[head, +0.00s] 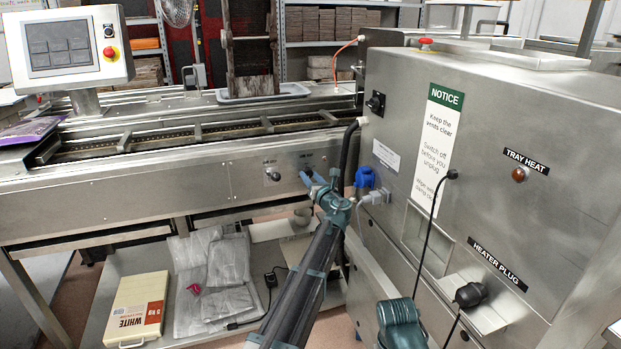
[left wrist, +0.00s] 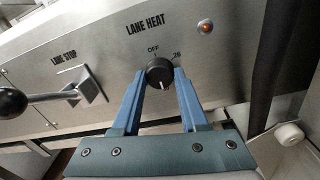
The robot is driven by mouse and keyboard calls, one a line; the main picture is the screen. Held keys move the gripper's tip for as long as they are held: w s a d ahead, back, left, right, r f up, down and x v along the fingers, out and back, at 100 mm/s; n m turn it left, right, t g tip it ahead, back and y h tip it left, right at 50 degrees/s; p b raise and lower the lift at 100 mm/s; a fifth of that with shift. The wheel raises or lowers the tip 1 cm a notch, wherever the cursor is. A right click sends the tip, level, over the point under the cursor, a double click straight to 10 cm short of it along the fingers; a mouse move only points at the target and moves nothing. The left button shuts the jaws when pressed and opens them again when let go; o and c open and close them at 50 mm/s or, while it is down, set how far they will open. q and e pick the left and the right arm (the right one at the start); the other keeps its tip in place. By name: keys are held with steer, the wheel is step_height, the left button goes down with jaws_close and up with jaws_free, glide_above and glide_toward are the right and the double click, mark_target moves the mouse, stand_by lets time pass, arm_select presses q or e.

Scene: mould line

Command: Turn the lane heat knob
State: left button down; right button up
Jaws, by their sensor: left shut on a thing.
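The lane heat knob (left wrist: 158,72) is a round black dial under the LANE HEAT label on the steel front panel. OFF is marked above it and 26 at its upper right. A white mark shows at the knob's lower edge. My left gripper (left wrist: 160,82) is shut on the knob, with one blue finger on each side. In the head view my left gripper (head: 318,180) reaches the panel near its right end and largely hides the knob.
The lane stop lever (left wrist: 88,86) with a black ball sits left of the knob. An amber lamp (left wrist: 205,26) is at its upper right. A steel cabinet (head: 500,130) with TRAY HEAT and HEATER PLUG labels stands close on the right. A dark hose (head: 349,150) hangs between.

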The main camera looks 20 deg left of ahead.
arm_select(q)
steer(key=shift+s, duration=0.1)
steer(key=shift+c, duration=2.2)
jaws_free()
steer(key=v, duration=1.3)
steer(key=shift+s+d, duration=0.25)
steer(key=shift+s, duration=0.05)
